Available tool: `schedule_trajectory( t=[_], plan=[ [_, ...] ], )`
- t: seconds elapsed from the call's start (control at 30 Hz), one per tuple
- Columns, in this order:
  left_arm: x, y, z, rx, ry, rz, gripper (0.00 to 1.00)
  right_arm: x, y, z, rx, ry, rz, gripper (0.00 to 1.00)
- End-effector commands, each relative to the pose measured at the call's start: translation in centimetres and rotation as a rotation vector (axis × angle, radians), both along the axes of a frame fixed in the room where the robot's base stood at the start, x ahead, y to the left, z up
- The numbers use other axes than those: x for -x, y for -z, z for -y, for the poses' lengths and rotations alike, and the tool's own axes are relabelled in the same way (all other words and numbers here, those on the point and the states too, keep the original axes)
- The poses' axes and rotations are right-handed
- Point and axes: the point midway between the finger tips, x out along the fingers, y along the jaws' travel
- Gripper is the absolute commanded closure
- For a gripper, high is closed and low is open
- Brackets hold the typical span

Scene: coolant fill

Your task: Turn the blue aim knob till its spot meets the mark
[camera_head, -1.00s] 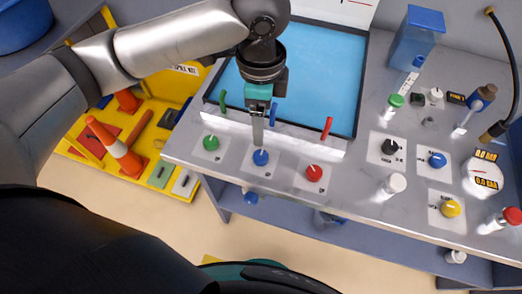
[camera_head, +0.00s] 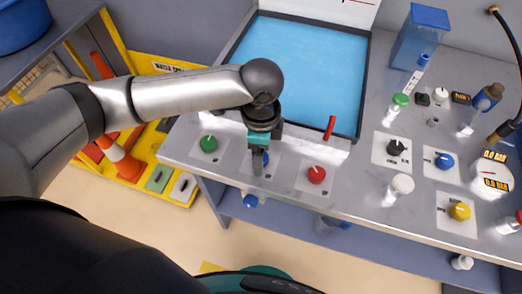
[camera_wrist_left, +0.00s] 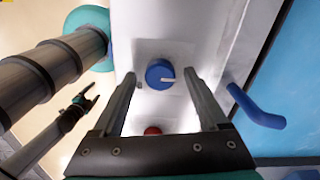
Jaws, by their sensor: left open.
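A blue knob (camera_wrist_left: 158,74) with a white pointer line shows in the left wrist view, on a pale plate on the bench. Its line points right. My left gripper (camera_wrist_left: 160,82) is open, with one finger on each side of the knob in that view; I cannot tell whether they touch it. In the head view my left gripper (camera_head: 259,172) hides most of the blue knob (camera_head: 266,157). Another blue knob (camera_head: 444,161) sits on the right of the bench. A small gripper at the left of the wrist view, seemingly my right gripper (camera_wrist_left: 92,100), has its fingers apart.
A green knob (camera_head: 209,144) and a red knob (camera_head: 317,174) flank the covered knob. A blue handle (camera_wrist_left: 256,108) stands close to a finger in the wrist view. A red handle (camera_head: 330,127) edges the blue screen (camera_head: 305,60). Black and yellow knobs sit to the right.

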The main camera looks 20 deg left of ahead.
Motion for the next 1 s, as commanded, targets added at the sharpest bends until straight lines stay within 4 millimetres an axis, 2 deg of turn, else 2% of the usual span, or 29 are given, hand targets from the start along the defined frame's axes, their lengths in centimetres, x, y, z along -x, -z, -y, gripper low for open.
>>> schedule_trajectory(
  t=[0.07, 0.7, 0.87, 1.0],
  plan=[
    [0.01, -0.02, 0.01, 0.000, 0.000, 0.000, 0.27, 0.01, -0.01, 0.00, 0.000, 0.000, 0.000, 0.23],
    [0.00, -0.06, 0.00, 0.000, 0.000, 0.000, 0.99, 0.05, 0.00, 0.00, 0.000, 0.000, -0.001, 0.23],
    [0.00, -0.07, 0.00, 0.000, -0.001, 0.000, 1.00, 0.06, -0.04, -0.01, 0.000, 0.000, -0.001, 0.23],
    [0.01, -0.30, 0.01, -0.001, -0.027, -0.002, 1.00, 0.06, -0.90, 0.00, 0.000, 0.000, -0.001, 0.23]
  ],
)
